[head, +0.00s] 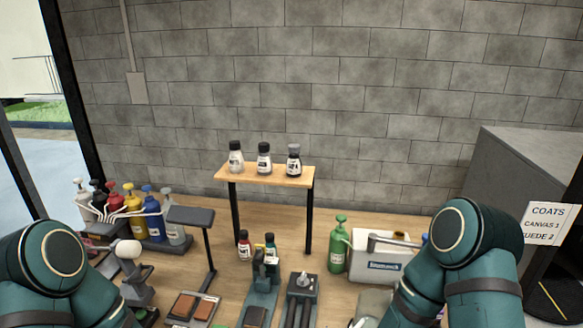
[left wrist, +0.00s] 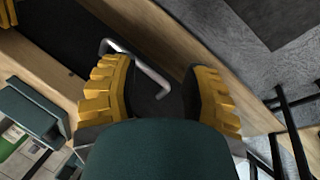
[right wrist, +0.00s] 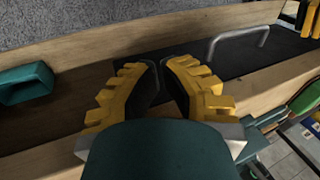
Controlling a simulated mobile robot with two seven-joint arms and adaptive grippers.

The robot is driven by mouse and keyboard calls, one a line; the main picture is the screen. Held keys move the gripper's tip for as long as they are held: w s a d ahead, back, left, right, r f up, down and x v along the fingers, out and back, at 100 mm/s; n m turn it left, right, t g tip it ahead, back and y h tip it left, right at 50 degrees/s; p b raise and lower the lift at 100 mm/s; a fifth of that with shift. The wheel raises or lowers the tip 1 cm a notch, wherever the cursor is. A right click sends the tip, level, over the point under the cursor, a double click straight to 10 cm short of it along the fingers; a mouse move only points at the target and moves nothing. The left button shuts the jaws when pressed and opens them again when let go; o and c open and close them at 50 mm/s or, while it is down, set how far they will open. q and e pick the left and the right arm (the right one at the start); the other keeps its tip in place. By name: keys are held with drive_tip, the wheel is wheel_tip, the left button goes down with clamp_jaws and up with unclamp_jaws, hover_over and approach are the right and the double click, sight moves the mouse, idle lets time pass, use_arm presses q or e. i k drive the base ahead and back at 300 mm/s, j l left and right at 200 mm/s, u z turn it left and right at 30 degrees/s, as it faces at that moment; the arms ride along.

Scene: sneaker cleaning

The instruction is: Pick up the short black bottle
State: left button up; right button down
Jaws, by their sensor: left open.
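Three bottles stand upright on a raised wooden shelf (head: 225,173) in the head view. The left one (head: 236,163) has a pale body and a black cap, the middle one (head: 264,162) is black with a white label, and the right one (head: 294,163) is dark with a grey cap. Two small dark bottles, one red-labelled (head: 244,247) and one green-capped (head: 270,242), stand lower on the bench. I cannot tell which is the short black one. My left gripper (left wrist: 158,68) is open and empty. My right gripper (right wrist: 160,62) has its fingertips close together, holding nothing visible. Neither gripper shows in the head view.
Colored pump bottles (head: 132,208) stand at the left, beside a padded stand (head: 190,215). A green bottle (head: 338,246) and a white box (head: 376,262) are at the right. Brushes and a dark device (head: 302,285) fill the front. A block wall rises behind.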

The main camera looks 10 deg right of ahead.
sight(294, 166)
drive_tip(key=z, duration=1.1)
drive_tip(key=j+z, duration=0.35)
drive_tip(key=k+j+z, duration=0.1)
drive_tip(key=z, duration=0.2)
drive_tip(key=k+j+z, duration=0.1)
drive_tip(key=z, duration=0.25)
drive_tip(key=k+j+z, duration=0.5)
drive_tip(key=k+j, duration=0.45)
drive_tip(key=j, duration=0.25)
drive_tip(key=i, duration=0.3)
